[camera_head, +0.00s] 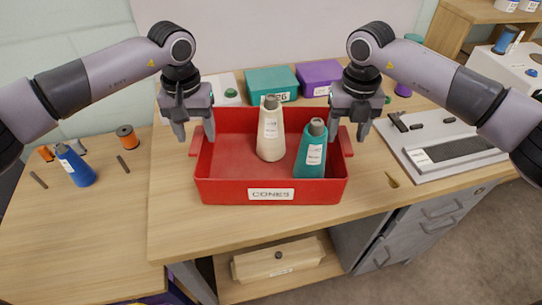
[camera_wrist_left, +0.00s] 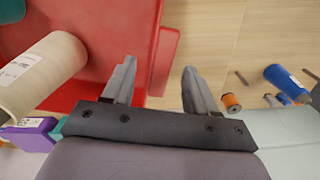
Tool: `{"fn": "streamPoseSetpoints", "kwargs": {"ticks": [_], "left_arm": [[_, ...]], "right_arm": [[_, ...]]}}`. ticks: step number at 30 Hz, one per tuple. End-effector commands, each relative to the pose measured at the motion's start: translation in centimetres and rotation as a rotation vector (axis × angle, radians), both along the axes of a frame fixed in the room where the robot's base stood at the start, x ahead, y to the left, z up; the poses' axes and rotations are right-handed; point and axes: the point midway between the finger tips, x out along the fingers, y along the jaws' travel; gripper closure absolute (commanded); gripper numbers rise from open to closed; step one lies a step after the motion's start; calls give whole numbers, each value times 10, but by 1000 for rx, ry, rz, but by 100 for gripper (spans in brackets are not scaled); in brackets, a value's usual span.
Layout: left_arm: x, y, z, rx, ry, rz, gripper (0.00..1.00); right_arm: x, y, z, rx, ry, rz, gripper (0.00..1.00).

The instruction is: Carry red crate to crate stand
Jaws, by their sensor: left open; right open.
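The red crate (camera_head: 232,184) sits on the wooden table, its label "CONES" facing front. It holds a cream cone (camera_head: 270,135) and a teal cone (camera_head: 309,155), both upright. My left gripper (camera_head: 195,132) is open above the crate's left side handle. In the left wrist view my left gripper (camera_wrist_left: 158,85) has its fingers apart, with the crate's handle (camera_wrist_left: 165,60) near the left finger. My right gripper (camera_head: 348,132) is open above the crate's right handle (camera_head: 346,142). Neither gripper visibly holds anything. I cannot make out the crate stand.
Teal (camera_head: 272,83) and purple (camera_head: 318,76) boxes are behind the crate. A grey-white device (camera_head: 445,147) lies to the right. The tabletop in front of the crate is clear.

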Motion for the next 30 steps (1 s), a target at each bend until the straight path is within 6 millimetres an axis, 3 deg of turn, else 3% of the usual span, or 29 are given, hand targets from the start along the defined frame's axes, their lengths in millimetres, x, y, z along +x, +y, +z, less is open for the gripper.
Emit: {"fn": "streamPoseSetpoints", "kwargs": {"ticks": [6,17,22,23,30], "left_arm": [[0,0,-24,0,1,-1,43],[0,0,-28,0,-1,-1,43],[0,0,-28,0,-1,-1,95],[0,0,-28,0,-1,-1,100],[0,-1,-26,-2,-3,-1,100]], "right_arm": [[0,0,-24,-1,1,2,43],[0,0,-28,0,0,2,43],[0,0,-28,0,0,1,95],[0,0,-28,0,0,2,100],[0,0,-26,1,-2,1,100]]}}
